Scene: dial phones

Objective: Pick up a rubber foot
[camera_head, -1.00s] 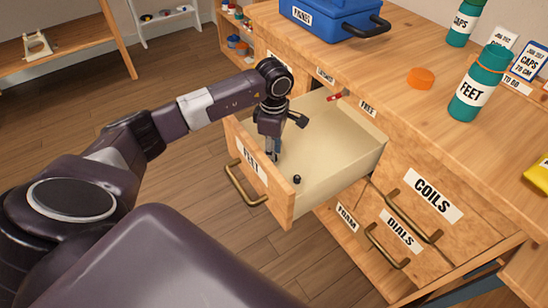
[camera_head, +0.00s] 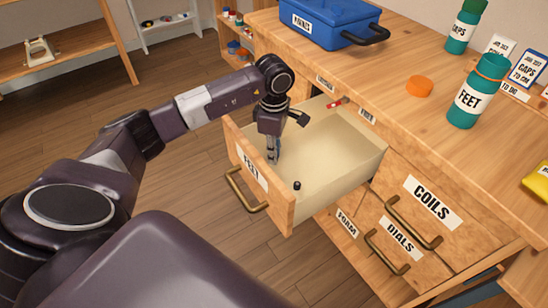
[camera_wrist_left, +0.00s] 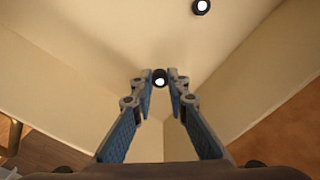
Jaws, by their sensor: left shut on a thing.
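The open drawer labelled FEET (camera_head: 281,210) has a pale interior. My left gripper (camera_head: 272,160) points down into it, close to the inside of the drawer's front panel. In the left wrist view the gripper (camera_wrist_left: 160,84) is shut on a small black rubber foot with a white centre (camera_wrist_left: 160,79), held between its fingertips. In the head view this foot cannot be made out. A second rubber foot (camera_head: 297,185) lies loose on the drawer floor to the right; it also shows at the top of the left wrist view (camera_wrist_left: 201,6). My right gripper is not in view.
The drawer's walls surround my left gripper. On the bench stand a blue box (camera_head: 328,24), an orange cap (camera_head: 419,86) and a teal bottle labelled FEET (camera_head: 474,97). Shut drawers labelled COILS (camera_head: 425,180) and DIALS (camera_head: 391,219) are to the right.

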